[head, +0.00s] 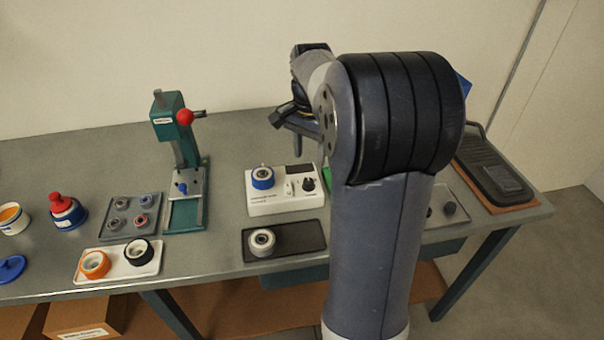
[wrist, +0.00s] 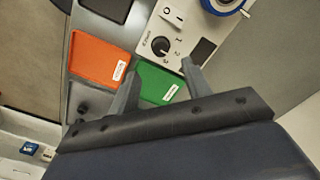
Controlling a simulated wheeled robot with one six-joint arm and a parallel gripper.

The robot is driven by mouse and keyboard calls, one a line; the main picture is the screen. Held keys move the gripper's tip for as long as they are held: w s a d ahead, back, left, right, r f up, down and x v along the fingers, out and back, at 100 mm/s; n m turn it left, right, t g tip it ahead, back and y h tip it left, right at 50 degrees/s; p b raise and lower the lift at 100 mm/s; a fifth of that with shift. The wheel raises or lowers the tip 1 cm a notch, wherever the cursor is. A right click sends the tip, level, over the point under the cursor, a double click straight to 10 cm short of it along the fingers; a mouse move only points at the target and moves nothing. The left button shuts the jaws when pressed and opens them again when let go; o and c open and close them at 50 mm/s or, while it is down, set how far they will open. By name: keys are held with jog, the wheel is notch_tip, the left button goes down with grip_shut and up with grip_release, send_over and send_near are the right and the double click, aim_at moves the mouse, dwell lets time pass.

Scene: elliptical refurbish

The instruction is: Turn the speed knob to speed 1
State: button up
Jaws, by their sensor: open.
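The black speed knob (head: 309,185) sits on the right part of a white control box (head: 285,205). The knob also shows in the wrist view (wrist: 161,46), with small printed marks around it that are too small to read surely. My gripper (wrist: 158,75) is open and empty, its two fingers apart. In the wrist view the knob appears just beyond the fingertips, between their lines, and apart from them. In the head view my gripper (head: 299,143) is above and behind the box, partly hidden by my arm.
A blue-ringed part (head: 262,178) sits on the box's left. Green (wrist: 158,84) and orange (wrist: 98,60) trays lie beside the box. A dark tray (head: 305,238) with a bearing is in front. A green press (head: 183,214) stands to the left.

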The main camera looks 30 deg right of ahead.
aim_at(309, 180)
notch_tip(309, 180, down, 8)
jog(key=shift+r, duration=0.1)
dwell(0.4)
jog(key=c, duration=1)
jog(key=n+p, duration=0.1)
jog(key=n, duration=0.3)
jog(key=shift+n, duration=0.3)
jog(key=n+p, duration=0.1)
jog(key=n, duration=0.3)
jog(key=shift+w, duration=0.1)
jog(key=shift+n, duration=0.3)
